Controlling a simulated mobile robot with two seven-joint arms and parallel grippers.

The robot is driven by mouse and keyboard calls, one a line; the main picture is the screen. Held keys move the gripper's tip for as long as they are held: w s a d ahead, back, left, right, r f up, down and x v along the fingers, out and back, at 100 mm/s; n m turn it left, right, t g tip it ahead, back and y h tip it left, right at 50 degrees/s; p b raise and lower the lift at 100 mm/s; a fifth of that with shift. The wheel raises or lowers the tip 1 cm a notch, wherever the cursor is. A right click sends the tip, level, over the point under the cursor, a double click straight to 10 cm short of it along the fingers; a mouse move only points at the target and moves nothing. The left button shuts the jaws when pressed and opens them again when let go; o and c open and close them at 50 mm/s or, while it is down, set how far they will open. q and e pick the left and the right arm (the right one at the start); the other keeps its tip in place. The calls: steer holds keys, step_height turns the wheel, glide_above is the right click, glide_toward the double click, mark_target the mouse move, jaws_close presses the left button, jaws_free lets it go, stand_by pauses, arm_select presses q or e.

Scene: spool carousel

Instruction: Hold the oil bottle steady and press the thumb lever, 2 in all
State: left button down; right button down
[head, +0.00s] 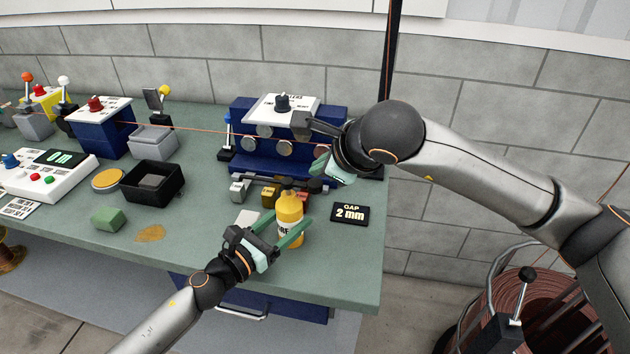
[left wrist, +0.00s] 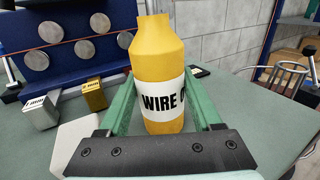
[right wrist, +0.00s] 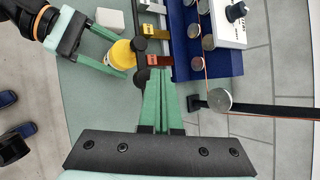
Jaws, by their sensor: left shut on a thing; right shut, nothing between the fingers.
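The yellow oil bottle (head: 288,209) with a white label stands upright at the front of the green bench. It fills the middle of the left wrist view (left wrist: 157,55), where the label reads "WIRE". My left gripper (head: 287,228) is shut around it, one green finger on each side. My right gripper (head: 322,176) is shut and empty, above and to the right of the bottle, apart from it. In the right wrist view the closed fingers (right wrist: 158,80) point past the bottle's right side. Dark parts show by the bottle's top; I cannot make out the thumb lever clearly.
A blue roller machine (head: 300,140) stands behind the bottle, with small metal blocks (head: 240,190) in front. A black bin (head: 153,182) and green block (head: 107,219) are to the left. A thin orange wire crosses the bench.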

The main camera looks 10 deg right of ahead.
mark_target(317, 182)
steer(key=shift+f, duration=0.15)
steer(key=shift+f, duration=0.3)
steer(key=shift+f, duration=1.1)
stand_by(1.2)
steer(key=shift+r, duration=1.45)
steer(key=shift+r, duration=0.15)
steer(key=shift+r, duration=2.4)
